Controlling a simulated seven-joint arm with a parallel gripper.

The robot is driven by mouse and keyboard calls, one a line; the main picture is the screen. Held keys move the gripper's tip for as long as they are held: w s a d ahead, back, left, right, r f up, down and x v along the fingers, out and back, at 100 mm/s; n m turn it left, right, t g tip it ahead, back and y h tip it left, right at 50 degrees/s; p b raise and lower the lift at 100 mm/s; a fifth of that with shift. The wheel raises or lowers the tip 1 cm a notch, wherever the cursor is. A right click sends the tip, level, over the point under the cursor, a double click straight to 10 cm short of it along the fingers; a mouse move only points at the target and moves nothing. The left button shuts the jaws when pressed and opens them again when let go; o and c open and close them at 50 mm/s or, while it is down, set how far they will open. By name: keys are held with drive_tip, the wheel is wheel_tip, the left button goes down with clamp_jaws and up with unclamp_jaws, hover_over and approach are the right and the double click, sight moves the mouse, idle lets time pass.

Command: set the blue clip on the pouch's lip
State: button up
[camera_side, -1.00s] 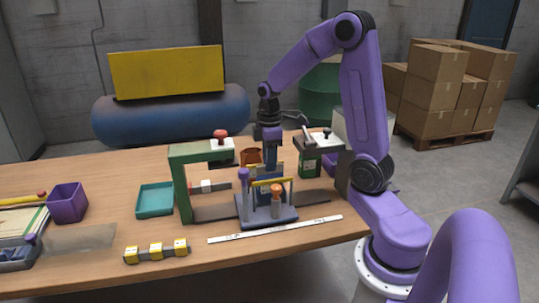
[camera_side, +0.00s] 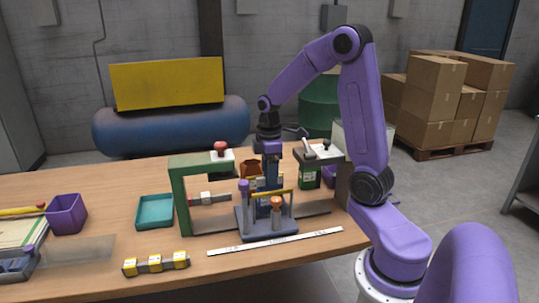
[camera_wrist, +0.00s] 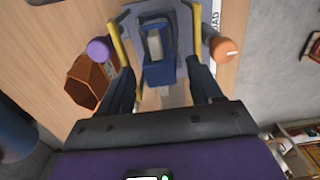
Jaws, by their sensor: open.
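A blue pouch-like holder (camera_wrist: 158,74) with a pale piece (camera_wrist: 154,43) in it stands in the grey-blue fixture (camera_wrist: 184,18). The fixture also shows in the side view (camera_side: 262,228), with yellow bars and purple and orange knobbed posts. My gripper (camera_wrist: 163,88) is open, its dark fingers apart on either side of the blue holder. In the side view my gripper (camera_side: 272,178) points down over the fixture, between the posts. Whether the fingers touch anything is unclear. I cannot make out a separate blue clip; the pouch's lip is partly hidden.
A green frame (camera_side: 182,200) with a red knob stands left of the fixture, and a green toggle press (camera_side: 310,175) stands right. An orange-brown bin (camera_wrist: 90,80) is close by. A white ruler (camera_side: 275,242) lies in front. A teal tray (camera_side: 155,211) and yellow blocks (camera_side: 156,264) are left.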

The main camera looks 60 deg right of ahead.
wheel_tip(320, 180, up, 17)
drive_tip(key=s+a+f+n, duration=0.1)
drive_tip(key=s+a+f, duration=0.25)
drive_tip(key=a, duration=0.45)
drive_tip(key=s+a+f+n, duration=0.1)
drive_tip(key=s+a+f, duration=0.25)
drive_tip(key=a, duration=0.45)
drive_tip(key=s+a+f, duration=0.2)
drive_tip(key=s+f, duration=0.1)
drive_tip(key=s, duration=0.4)
drive_tip(key=s+a+f+n, duration=0.1)
drive_tip(key=s+a+f, duration=0.1)
drive_tip(key=s, duration=0.6)
drive_tip(key=shift+s+a+f+n, duration=0.25)
drive_tip(key=shift+f+n, duration=0.05)
drive_tip(key=shift+f, duration=0.4)
